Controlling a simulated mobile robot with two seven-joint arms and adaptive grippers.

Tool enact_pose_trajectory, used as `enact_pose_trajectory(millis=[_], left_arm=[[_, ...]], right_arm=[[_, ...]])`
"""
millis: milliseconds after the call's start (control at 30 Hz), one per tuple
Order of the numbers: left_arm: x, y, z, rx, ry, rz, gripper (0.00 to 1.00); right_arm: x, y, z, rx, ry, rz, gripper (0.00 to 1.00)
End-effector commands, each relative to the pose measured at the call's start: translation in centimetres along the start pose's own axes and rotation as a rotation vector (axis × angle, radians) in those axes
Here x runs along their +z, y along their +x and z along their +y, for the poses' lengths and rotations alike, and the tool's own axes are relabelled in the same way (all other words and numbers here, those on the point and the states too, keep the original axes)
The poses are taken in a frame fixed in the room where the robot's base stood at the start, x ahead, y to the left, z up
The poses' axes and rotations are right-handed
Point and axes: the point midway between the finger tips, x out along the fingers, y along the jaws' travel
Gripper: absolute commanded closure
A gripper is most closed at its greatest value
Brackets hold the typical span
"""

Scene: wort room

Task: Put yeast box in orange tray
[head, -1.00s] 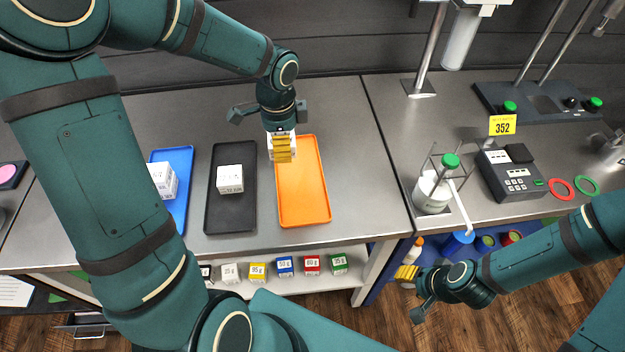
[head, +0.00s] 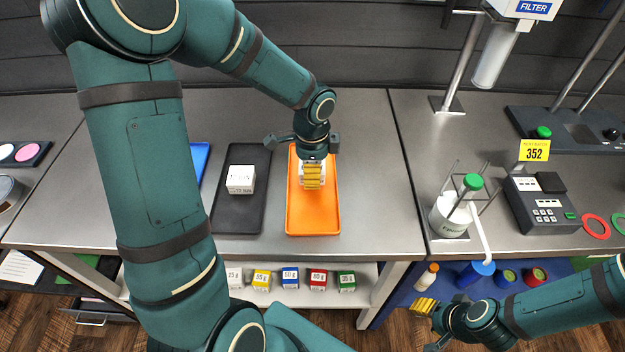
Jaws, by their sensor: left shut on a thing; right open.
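The orange tray (head: 314,222) lies on the steel bench to the right of the black tray. My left gripper (head: 313,182) is over the upper middle part of the orange tray, pointing down. It is shut on a white box (head: 302,171), mostly hidden by the yellow fingers; its label cannot be read, and I cannot tell if it touches the tray floor. Another white box (head: 240,180) with small print sits in the black tray (head: 237,220). My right gripper (head: 425,307) is open and empty, low in front of the bench at the right.
A blue tray (head: 199,160) is mostly hidden behind my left arm. Several coloured small boxes (head: 289,278) stand on the shelf below. A bottle in a rack (head: 450,215) and a grey keypad device (head: 540,205) stand on the right bench.

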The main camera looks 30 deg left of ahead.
Motion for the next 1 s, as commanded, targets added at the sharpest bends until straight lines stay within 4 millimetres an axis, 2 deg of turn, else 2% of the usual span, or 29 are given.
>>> enact_pose_trajectory(millis=[267, 667, 700, 767, 1000], left_arm=[[0.0, 3.5, 0.0, 0.002, 0.000, -0.001, 0.76], [0.0, 3.9, 0.0, 0.000, -0.001, 0.000, 0.76], [0.0, 3.8, 0.0, 0.001, -0.001, 0.000, 0.22], [0.0, 3.8, 0.0, 0.001, -0.001, 0.000, 0.04], [0.0, 3.7, 0.0, 0.001, -0.001, 0.000, 0.04]], right_arm=[[0.4, 0.8, 0.3, -0.001, -0.002, -0.007, 0.53], [0.5, 1.1, 0.4, -0.001, -0.003, -0.010, 0.53], [0.5, 1.0, 0.4, -0.001, -0.003, -0.010, 0.53], [0.5, 1.0, 0.4, -0.001, -0.003, -0.010, 0.53], [0.5, 0.9, 0.4, -0.001, -0.003, -0.010, 0.53]])
